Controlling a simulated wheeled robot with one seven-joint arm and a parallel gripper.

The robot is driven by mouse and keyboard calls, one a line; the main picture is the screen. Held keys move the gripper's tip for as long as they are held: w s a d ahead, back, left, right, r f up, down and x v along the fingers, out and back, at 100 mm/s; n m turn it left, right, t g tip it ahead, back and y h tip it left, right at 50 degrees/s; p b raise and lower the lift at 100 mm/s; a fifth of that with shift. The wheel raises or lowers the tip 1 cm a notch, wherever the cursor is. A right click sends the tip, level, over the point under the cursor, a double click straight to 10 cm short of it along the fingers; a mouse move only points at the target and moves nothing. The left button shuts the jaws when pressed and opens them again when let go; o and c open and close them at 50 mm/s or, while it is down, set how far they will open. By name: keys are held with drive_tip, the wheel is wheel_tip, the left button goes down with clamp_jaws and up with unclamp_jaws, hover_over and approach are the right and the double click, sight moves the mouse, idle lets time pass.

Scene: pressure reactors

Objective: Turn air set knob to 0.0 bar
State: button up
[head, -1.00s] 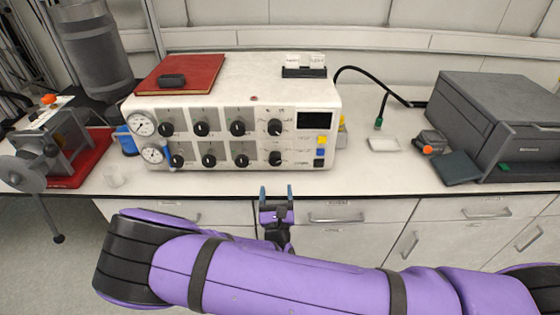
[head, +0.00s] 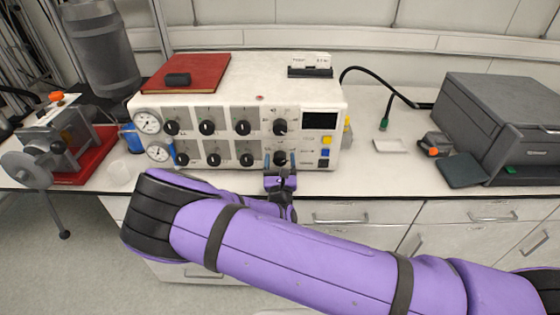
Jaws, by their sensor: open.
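The white control unit (head: 235,88) stands on the bench with two rows of black knobs on its front. The labels are too small to read, so I cannot tell by name which one is the air set knob. My gripper (head: 280,160) is open, its two blue-tipped fingers pointing at the panel. The lower right knob (head: 281,158) shows between the fingertips; I cannot tell whether they touch it. The upper right knob (head: 280,127) sits above it. Two round gauges, upper (head: 148,122) and lower (head: 158,152), are at the panel's left; their readings are not legible.
A dark display (head: 319,121) and coloured buttons (head: 325,140) lie right of the knobs. A red book (head: 205,68) rests on the unit. A grey printer-like box (head: 500,110) stands at the right.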

drive_tip(key=c, duration=0.9)
drive_tip(key=shift+c, duration=0.2)
